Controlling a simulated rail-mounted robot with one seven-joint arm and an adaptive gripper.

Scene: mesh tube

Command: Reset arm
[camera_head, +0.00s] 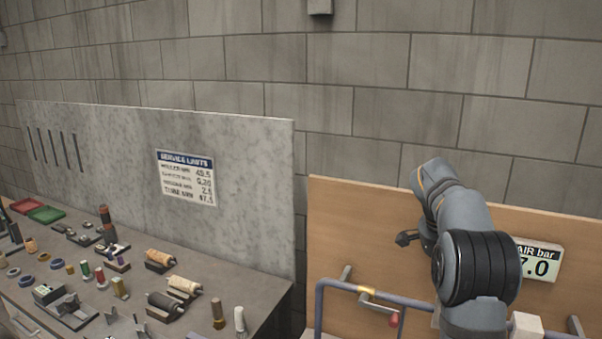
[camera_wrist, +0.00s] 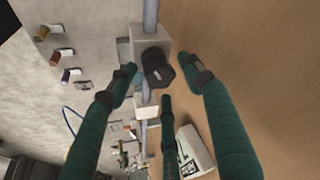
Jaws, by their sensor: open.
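My gripper (camera_wrist: 162,84) shows in the wrist view with three dark green fingers spread wide apart. It is open, and nothing is held between the fingers. A black knob (camera_wrist: 157,66) on a light block (camera_wrist: 150,45) appears between and beyond the fingertips; I cannot tell the distance, but no finger visibly grips it. In the head view my arm stands at the right, in front of the wooden board (camera_head: 350,225). The fingers cannot be made out clearly there.
A blue-grey pipe (camera_head: 335,283) with a red-ended lever (camera_head: 394,320) runs before the board. An air pressure sign (camera_head: 540,262) hangs behind my arm. At left, a workbench (camera_head: 255,300) holds many small parts, with a grey panel (camera_head: 110,145) behind it.

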